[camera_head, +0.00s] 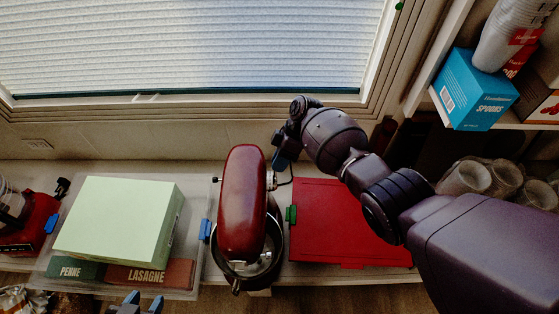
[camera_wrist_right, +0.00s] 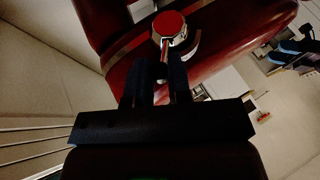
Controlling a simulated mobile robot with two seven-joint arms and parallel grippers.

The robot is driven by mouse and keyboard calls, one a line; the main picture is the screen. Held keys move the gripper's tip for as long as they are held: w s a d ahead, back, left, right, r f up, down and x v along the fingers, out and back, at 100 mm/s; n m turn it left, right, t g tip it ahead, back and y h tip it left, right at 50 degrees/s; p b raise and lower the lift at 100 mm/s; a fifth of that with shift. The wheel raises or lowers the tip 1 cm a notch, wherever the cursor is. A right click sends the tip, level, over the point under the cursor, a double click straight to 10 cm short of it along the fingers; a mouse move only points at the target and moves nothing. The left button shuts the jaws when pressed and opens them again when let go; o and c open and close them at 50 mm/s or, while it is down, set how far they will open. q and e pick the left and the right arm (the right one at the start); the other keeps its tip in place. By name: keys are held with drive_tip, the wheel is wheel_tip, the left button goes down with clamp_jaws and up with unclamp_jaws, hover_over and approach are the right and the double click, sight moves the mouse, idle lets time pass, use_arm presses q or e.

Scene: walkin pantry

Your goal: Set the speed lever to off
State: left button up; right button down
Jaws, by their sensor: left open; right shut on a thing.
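The red stand mixer (camera_head: 243,200) stands on the counter in the middle of the head view, with its metal bowl (camera_head: 262,268) under the head. My right gripper (camera_head: 281,160) is at the mixer's right side. In the right wrist view, my right gripper (camera_wrist_right: 160,78) is shut on the speed lever (camera_wrist_right: 169,28), a thin metal stem with a round, red-faced end, against the mixer's red body (camera_wrist_right: 215,35). The fingers hide part of the stem. The lever's setting cannot be read. My left gripper (camera_head: 143,300) is open and empty at the bottom edge of the head view, apart from the mixer.
A clear bin (camera_head: 208,210) with blue latches holds a pale green box (camera_head: 120,218) and pasta boxes, left of the mixer. A red lidded container (camera_head: 345,222) lies to the right, under my right arm. A window is behind; shelves with cups and boxes stand at right.

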use_arm(q)
drive_tip(key=shift+w+d, duration=0.1)
drive_tip(key=shift+d, duration=0.05)
use_arm(e)
drive_tip(key=shift+f+g, duration=0.25)
drive_tip(key=shift+g, duration=0.05)
drive_tip(key=c, duration=1.1)
unclamp_jaws()
drive_tip(key=shift+o, duration=0.2)
drive_tip(key=shift+r, duration=0.1)
drive_tip(key=shift+w+r, duration=0.1)
use_arm(q)
drive_tip(key=shift+s+p, duration=0.25)
drive_tip(key=shift+p, duration=0.1)
use_arm(e)
drive_tip(key=v, duration=1)
drive_tip(key=shift+r, duration=0.25)
